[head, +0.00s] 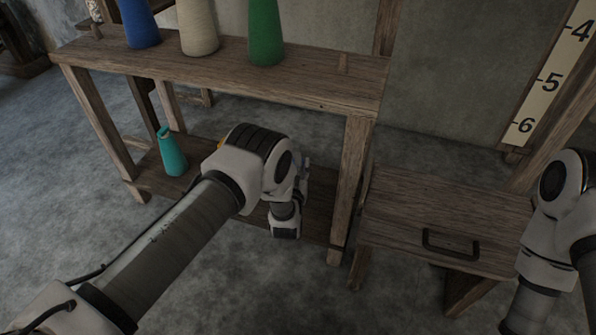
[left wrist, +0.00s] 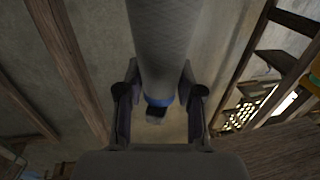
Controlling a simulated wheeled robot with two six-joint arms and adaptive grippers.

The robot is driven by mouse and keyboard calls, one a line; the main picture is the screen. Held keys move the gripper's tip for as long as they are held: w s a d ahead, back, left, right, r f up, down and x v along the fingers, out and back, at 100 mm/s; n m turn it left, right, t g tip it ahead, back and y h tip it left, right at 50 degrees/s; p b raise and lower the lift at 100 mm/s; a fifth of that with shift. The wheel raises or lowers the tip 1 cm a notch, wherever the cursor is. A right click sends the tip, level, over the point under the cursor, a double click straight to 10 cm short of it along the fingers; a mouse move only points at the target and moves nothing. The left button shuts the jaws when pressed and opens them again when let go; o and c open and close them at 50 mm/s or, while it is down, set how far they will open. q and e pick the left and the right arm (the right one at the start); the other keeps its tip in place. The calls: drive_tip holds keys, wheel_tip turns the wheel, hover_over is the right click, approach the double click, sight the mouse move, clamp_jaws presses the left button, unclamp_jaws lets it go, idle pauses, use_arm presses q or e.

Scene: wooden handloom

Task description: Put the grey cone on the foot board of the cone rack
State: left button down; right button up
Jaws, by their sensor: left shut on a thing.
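The grey cone (left wrist: 160,45) is between the fingers of my left gripper (left wrist: 160,80) in the left wrist view, with a blue band at its narrow end. My left gripper is shut on it. In the head view my left wrist and gripper (head: 287,212) are below the top board of the cone rack (head: 230,75), over the right part of its foot board (head: 150,184). The cone is hidden there, so I cannot tell whether it touches the board. My right arm shows at the right edge; its gripper is out of view.
A small orange thing (head: 220,143) is mostly hidden behind my left arm. Blue (head: 138,25), cream (head: 198,28) and green (head: 265,35) cones stand on the top board. A wooden bench (head: 440,215) is at the right.

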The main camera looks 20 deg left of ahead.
use_arm(q)
drive_tip(key=shift+r, duration=0.1)
drive_tip(key=shift+f, duration=0.2)
drive_tip(key=c, duration=0.7)
unclamp_jaws()
drive_tip(key=shift+c, duration=0.2)
drive_tip(key=shift+r, duration=0.1)
